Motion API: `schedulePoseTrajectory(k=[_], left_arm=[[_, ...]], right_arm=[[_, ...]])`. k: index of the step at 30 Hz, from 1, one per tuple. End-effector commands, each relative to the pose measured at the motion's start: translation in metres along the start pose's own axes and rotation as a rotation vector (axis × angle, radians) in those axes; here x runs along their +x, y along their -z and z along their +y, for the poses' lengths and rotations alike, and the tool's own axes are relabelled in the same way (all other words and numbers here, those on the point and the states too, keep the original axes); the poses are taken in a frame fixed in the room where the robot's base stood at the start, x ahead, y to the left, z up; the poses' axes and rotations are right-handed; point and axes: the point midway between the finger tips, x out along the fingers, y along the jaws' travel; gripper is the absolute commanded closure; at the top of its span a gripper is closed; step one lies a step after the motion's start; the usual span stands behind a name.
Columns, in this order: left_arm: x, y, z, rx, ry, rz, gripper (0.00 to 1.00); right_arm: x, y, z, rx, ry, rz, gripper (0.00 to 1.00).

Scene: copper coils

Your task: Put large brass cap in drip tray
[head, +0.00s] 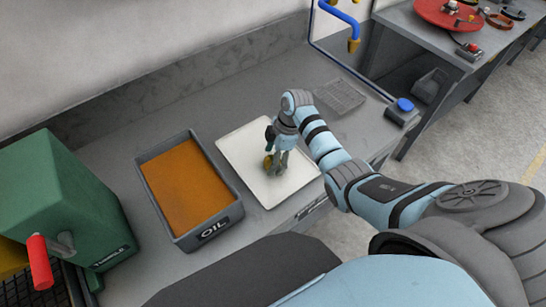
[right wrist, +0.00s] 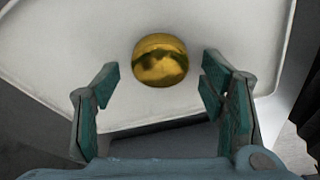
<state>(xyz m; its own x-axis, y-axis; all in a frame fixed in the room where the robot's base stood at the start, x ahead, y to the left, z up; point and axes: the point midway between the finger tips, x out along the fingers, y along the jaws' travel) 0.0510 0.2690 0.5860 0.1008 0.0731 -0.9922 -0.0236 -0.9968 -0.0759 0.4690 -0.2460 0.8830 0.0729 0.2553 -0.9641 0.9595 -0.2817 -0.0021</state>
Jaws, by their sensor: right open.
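The large brass cap (right wrist: 160,62) is a shiny gold dome. In the head view the cap (head: 268,162) shows small, partly hidden by my right gripper (head: 277,161). My right gripper is open, its fingertips low over the tray. In the right wrist view the cap sits between and just beyond the two teal finger pads, with a gap on both sides. My left gripper is out of view.
A green machine (head: 75,200) with a red handle is farther left.

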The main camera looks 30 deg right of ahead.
Motion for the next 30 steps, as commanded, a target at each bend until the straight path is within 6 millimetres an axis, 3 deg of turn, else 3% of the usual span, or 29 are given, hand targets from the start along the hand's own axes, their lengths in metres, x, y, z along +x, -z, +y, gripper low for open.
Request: schedulePoseTrajectory(k=[9,13,17,30], left_arm=[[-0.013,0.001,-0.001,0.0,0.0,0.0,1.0],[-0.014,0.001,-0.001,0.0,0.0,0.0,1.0],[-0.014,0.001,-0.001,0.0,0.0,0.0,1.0],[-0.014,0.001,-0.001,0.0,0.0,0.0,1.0]], right_arm=[[-0.083,0.0,0.002,-0.001,-0.006,-0.001,0.35],[-0.109,0.0,0.001,0.0,-0.003,0.0,0.35],[-0.119,0.0,0.001,0.0,-0.002,-0.001,0.35],[-0.119,0.0,0.001,0.0,-0.001,0.0,0.35]])
